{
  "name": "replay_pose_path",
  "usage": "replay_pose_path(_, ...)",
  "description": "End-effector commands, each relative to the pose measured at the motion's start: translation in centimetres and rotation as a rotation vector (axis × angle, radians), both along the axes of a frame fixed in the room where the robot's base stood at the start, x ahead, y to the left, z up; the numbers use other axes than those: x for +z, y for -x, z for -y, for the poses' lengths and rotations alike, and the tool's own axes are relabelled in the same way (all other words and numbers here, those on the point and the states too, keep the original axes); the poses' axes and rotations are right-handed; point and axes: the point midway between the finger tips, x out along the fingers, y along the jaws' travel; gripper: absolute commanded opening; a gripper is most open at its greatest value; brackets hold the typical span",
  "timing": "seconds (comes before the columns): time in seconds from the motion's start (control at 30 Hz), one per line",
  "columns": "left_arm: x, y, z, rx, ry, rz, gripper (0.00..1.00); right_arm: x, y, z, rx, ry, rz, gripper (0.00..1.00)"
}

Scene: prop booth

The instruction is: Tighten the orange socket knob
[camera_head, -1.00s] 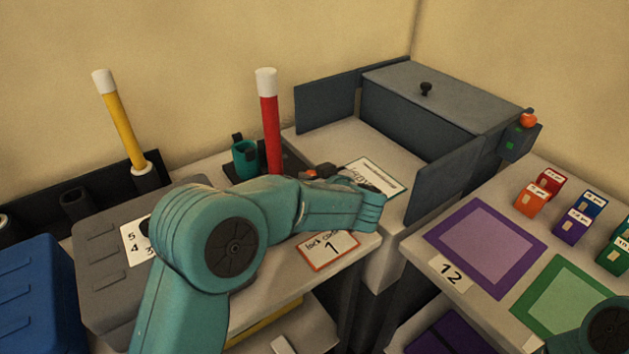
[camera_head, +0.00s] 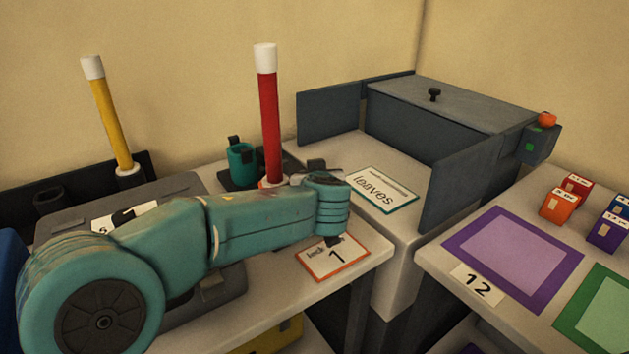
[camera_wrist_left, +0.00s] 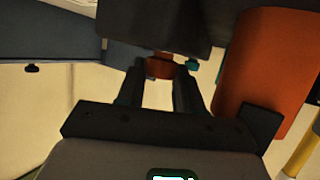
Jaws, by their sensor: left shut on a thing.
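A red tube (camera_head: 269,125) with a white cap stands upright in a socket behind my left forearm. A little orange (camera_head: 266,183) shows at its foot in the head view. In the left wrist view the small orange knob (camera_wrist_left: 160,69) sits between the fingertips of my left gripper (camera_wrist_left: 160,74), which is shut on it. A large orange-red cylinder (camera_wrist_left: 272,68), seemingly the tube, rises close on the right there. In the head view my left wrist and forearm hide most of the knob and fingers. My right gripper is out of view.
A teal cup-like holder (camera_head: 241,163) is left of the red tube. A yellow tube (camera_head: 111,125) stands further left. A grey box with side panels (camera_head: 445,110) is behind.

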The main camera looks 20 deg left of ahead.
Motion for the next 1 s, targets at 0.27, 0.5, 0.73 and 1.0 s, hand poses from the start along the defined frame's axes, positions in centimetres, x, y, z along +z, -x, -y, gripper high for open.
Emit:
replay_pose_path(0.27, 0.0, 0.0, 0.1, 0.000, 0.001, 0.000, 0.61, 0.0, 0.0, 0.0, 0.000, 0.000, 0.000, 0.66)
replay_pose_path(0.5, 0.4, 0.7, 0.4, 0.000, 0.000, 0.002, 0.61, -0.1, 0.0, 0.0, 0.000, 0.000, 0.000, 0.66)
replay_pose_path(0.73, 2.4, 5.1, 2.2, -0.004, 0.002, 0.005, 0.61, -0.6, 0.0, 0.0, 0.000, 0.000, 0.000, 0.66)
replay_pose_path(1.0, 5.0, 10.9, 4.6, -0.004, 0.001, 0.004, 0.61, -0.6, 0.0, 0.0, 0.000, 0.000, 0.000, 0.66)
